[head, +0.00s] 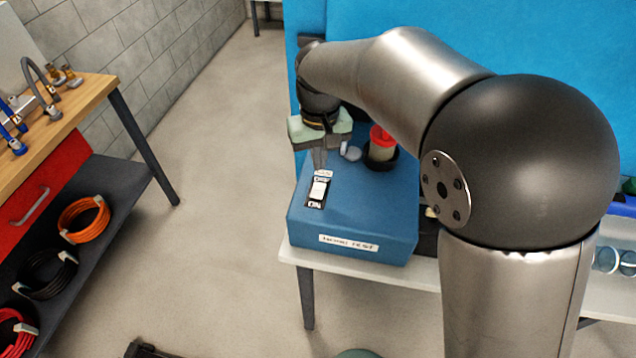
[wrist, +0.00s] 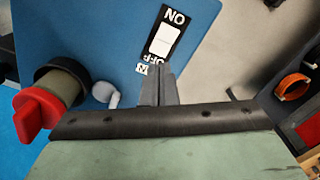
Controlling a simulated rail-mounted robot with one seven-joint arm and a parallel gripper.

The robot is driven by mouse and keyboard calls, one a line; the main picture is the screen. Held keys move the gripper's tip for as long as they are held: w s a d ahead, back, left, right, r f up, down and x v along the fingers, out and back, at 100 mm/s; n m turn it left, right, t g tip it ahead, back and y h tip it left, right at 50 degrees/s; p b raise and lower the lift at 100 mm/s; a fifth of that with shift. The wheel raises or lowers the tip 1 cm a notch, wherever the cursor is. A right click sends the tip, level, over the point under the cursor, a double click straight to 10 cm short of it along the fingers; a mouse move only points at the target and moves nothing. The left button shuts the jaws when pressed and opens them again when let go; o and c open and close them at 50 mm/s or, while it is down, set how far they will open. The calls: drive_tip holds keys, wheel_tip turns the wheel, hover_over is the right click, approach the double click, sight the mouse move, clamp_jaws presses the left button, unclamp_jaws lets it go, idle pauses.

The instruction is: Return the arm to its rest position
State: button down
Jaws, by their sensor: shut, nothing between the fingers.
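My gripper (head: 319,158) is shut and empty, pointing down over the blue box (head: 350,220) on the white table. In the wrist view my gripper (wrist: 158,84) has its fingers together beside a white rocker switch (wrist: 165,38) marked ON and OFF. The switch also shows in the head view (head: 318,190), just below the fingertips. I cannot tell whether the fingertips touch the box. My arm reaches from the right of the head view across to the box.
A red-topped knob (head: 381,142) in a black collar and a small grey lever (head: 350,152) stand on the box near my gripper. A wooden bench (head: 75,100) with a shelf of coiled cables (head: 84,218) is at left. Open floor lies between bench and table.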

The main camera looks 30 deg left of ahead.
drive_tip(key=shift+r, duration=0.6)
drive_tip(key=w+d+r+m, duration=0.1)
drive_tip(key=d+r+m, duration=0.1)
drive_tip(key=d, duration=0.9)
drive_tip(key=w+d+r+m, duration=0.1)
drive_tip(key=d+m, duration=0.1)
drive_tip(key=d, duration=0.9)
drive_tip(key=s+d+f+m, duration=0.1)
drive_tip(key=s+d+m, duration=0.2)
drive_tip(key=s+d, duration=0.3)
drive_tip(key=s+d+f+m, duration=0.2)
drive_tip(key=s+d, duration=0.4)
drive_tip(key=d, duration=0.7)
drive_tip(key=shift+s+d+m+t, duration=0.25)
drive_tip(key=shift+s+m+t, duration=0.15)
drive_tip(key=shift+m, duration=0.1)
drive_tip(key=shift+f, duration=0.1)
